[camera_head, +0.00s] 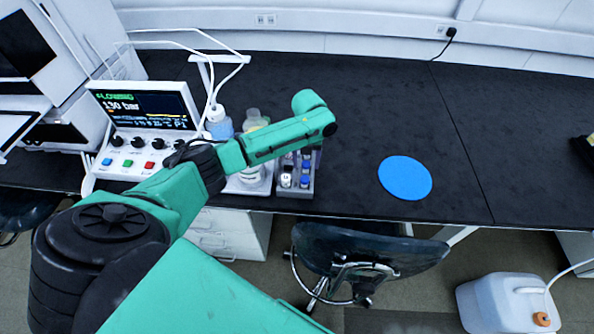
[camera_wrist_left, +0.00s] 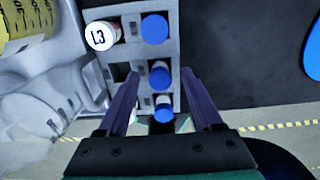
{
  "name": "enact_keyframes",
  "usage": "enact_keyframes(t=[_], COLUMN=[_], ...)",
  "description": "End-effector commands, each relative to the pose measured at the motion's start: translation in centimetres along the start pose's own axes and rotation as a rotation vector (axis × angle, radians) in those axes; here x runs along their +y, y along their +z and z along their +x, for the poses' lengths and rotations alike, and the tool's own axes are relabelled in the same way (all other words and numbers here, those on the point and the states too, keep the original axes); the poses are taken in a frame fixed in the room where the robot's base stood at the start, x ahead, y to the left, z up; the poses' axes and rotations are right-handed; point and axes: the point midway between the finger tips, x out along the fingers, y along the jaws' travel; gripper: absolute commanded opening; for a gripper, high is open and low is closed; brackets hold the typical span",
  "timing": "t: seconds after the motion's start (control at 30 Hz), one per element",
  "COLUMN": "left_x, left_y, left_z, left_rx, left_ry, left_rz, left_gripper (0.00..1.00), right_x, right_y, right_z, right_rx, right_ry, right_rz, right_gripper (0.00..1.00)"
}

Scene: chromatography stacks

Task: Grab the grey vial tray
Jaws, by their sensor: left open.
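The grey vial tray (camera_head: 295,193) stands near the front edge of the black bench, partly hidden behind my left arm. It holds several vials with white and blue caps. In the left wrist view, the tray (camera_wrist_left: 130,52) lies below and between my left gripper's fingers. A white-capped vial marked L3 (camera_wrist_left: 102,36) and blue-capped vials (camera_wrist_left: 155,28) sit in it; one slot by the left finger looks empty. My left gripper (camera_wrist_left: 160,75) is open, one finger on each side of the tray's near part, holding nothing. I cannot tell its height over the tray. My right gripper is not in view.
A control box with a screen (camera_head: 145,108) and bottles (camera_head: 219,124) stand left of the tray. A blue round mat (camera_head: 405,177) lies to the right, with clear bench around it. A chair (camera_head: 365,250) stands before the bench.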

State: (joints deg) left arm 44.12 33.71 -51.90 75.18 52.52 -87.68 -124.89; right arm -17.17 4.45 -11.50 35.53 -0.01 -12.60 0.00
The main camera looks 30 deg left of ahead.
Motion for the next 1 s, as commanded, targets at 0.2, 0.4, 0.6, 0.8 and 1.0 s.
enact_keyframes(t=[0.2,0.4,0.6,0.8,1.0], left_x=[0.01,0.03,0.03,0.03,0.02], left_y=[0.01,0.02,0.03,0.03,0.04], left_z=[-0.03,-0.06,-0.08,-0.10,-0.11], left_rx=[0.000,0.000,0.000,0.000,0.000], left_ry=[0.000,0.000,0.000,0.000,0.000], left_rz=[-0.001,-0.001,-0.001,-0.001,-0.001], left_gripper=[0.10,0.00,0.00,0.00,0.00], right_x=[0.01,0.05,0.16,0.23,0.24], right_y=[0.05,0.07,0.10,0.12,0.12], right_z=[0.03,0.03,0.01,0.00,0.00], right_rx=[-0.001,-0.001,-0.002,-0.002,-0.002], right_ry=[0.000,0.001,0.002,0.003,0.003], right_rz=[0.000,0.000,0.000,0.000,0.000], right_gripper=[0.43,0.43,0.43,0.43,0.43])
